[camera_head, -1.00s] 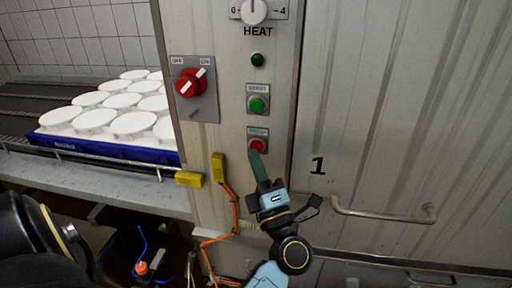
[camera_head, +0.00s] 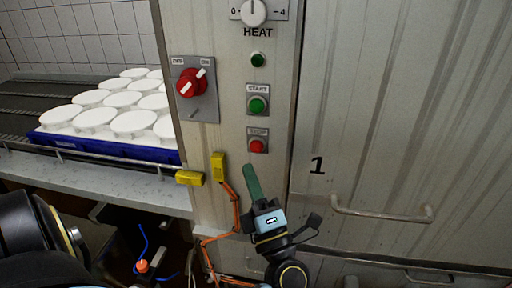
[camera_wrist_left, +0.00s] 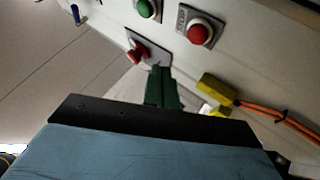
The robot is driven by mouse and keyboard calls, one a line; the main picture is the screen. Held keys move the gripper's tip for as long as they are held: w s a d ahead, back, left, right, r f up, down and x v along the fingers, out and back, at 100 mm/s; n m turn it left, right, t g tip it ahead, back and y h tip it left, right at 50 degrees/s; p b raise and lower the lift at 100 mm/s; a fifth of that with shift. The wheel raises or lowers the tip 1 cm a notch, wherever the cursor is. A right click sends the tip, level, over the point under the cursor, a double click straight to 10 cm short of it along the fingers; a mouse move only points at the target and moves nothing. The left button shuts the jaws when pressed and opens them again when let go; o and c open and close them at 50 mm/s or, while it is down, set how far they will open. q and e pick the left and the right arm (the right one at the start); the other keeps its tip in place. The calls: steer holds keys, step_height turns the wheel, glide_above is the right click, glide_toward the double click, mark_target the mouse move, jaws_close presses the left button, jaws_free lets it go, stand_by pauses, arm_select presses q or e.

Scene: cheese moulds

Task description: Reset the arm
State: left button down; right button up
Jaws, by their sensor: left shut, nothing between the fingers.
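My left gripper (camera_head: 251,168) has slim green fingers pressed together and empty. It points up in front of the control panel, with its tips a little below the red STOP button (camera_head: 257,146) and apart from it. The green START button (camera_head: 258,104) is above that. In the left wrist view the shut green fingers (camera_wrist_left: 160,72) point at the panel, with the red button (camera_wrist_left: 199,33) to their upper right and the green button (camera_wrist_left: 149,9) above. My right gripper is not in view.
The red rotary switch (camera_head: 191,83), HEAT knob (camera_head: 253,12) and green lamp (camera_head: 258,59) are on the panel. Yellow plugs (camera_head: 218,167) with orange cable hang left of my gripper. A door handle (camera_head: 382,214) juts out right. White moulds (camera_head: 92,118) fill a blue tray (camera_head: 108,147) at left.

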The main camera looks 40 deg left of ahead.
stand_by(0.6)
arm_select(q)
steer(key=w+d+f+m+t+h, duration=0.2)
steer(key=d+f+m+t+h, duration=0.15)
steer(key=f+m+h, duration=0.4)
steer(key=w+d+f+m+t+h, duration=0.2)
steer(key=d+f+m+h, duration=0.25)
steer(key=f+m, duration=0.45)
steer(key=w+d+f+m+t+h, duration=0.35)
steer(key=f+m+h, duration=0.35)
steer(key=f, duration=0.3)
steer(key=s+d+f+m+g+h, duration=0.2)
steer(key=s+f+m+g+h, duration=0.25)
steer(key=f, duration=0.75)
steer(key=s+a+f+m+g, duration=0.25)
steer(key=s+f+g, duration=0.45)
steer(key=s+f, duration=0.7)
steer(key=s+a+f+m+g, duration=0.1)
steer(key=s+a+f+g, duration=0.1)
steer(key=s, duration=0.5)
steer(key=s+a+f+m+g+y, duration=0.1)
steer(key=s+a+f+g, duration=0.1)
steer(key=s+f, duration=0.3)
steer(key=s+a+f+m+g, duration=0.2)
steer(key=s+a+f+g, duration=0.1)
steer(key=s, duration=0.6)
steer(key=shift+f+y, duration=0.15)
steer(key=shift+y, duration=0.2)
steer(key=shift+s+g, duration=0.15)
steer(key=shift+g, duration=0.1)
